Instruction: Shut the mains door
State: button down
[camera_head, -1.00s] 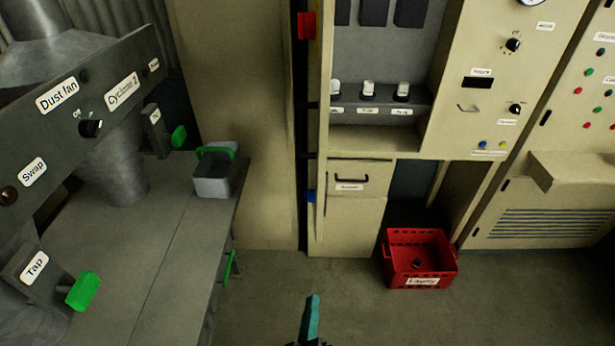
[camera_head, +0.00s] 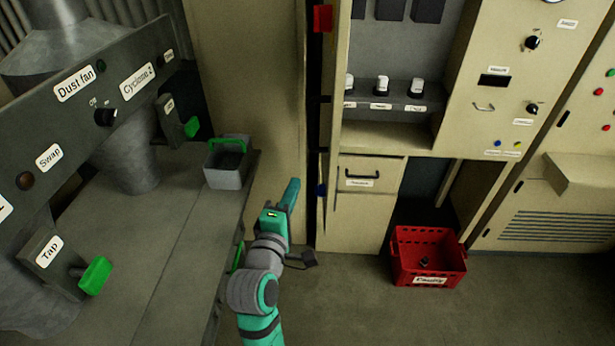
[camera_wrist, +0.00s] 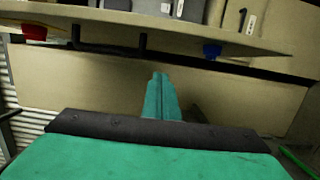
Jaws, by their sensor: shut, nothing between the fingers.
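The fuse compartment (camera_head: 405,55) of the beige cabinet stands open to view. A narrow upright beige panel (camera_head: 325,215) at its left edge, seen nearly edge-on, looks like the mains door standing open. A red piece (camera_head: 322,18) and a blue piece (camera_head: 321,190) sit along its left side; both also show in the wrist view, red (camera_wrist: 34,32) and blue (camera_wrist: 212,50). My teal gripper (camera_head: 294,184) is shut and empty, just left of this panel. In the wrist view its fingertips (camera_wrist: 160,76) point below the panel's edge; I cannot tell whether they touch anything.
A wide beige panel (camera_head: 245,90) stands behind my gripper. To the left is a grey bench (camera_head: 165,250) with a grey bin (camera_head: 226,165) and green handles. A red crate (camera_head: 428,256) sits on the floor at right. The floor in front is clear.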

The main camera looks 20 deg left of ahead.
jog(key=w+d, duration=0.2)
jog(key=w, duration=0.8)
jog(key=shift+w+d, duration=0.35)
jog(key=shift+d, duration=0.05)
